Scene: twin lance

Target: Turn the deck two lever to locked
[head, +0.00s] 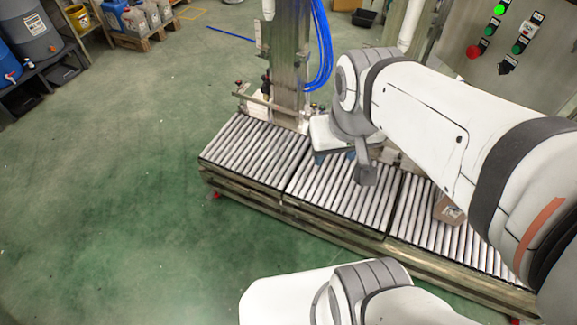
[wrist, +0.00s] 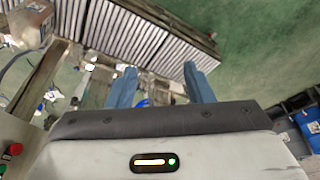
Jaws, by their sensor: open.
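My gripper (wrist: 160,70) is open and empty in the wrist view, its two blue-grey fingers spread apart. In the head view my gripper (head: 335,157) hangs over the middle of the roller conveyor, partly hidden by my arm. A control panel (head: 545,70) stands at the upper right, away from my gripper. It carries a lit green button (head: 500,9), a red button (head: 473,51) and a black switch or lever (head: 507,66). The labels are too small to read, so I cannot tell which part is the deck two lever, or its setting.
The roller conveyor (head: 245,148) runs across the middle, with a brown box (head: 447,208) on it at the right. A metal post (head: 289,60) with blue hoses (head: 325,50) stands behind it. Blue drums (head: 10,65) stand at the far left. The green floor (head: 110,170) is clear.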

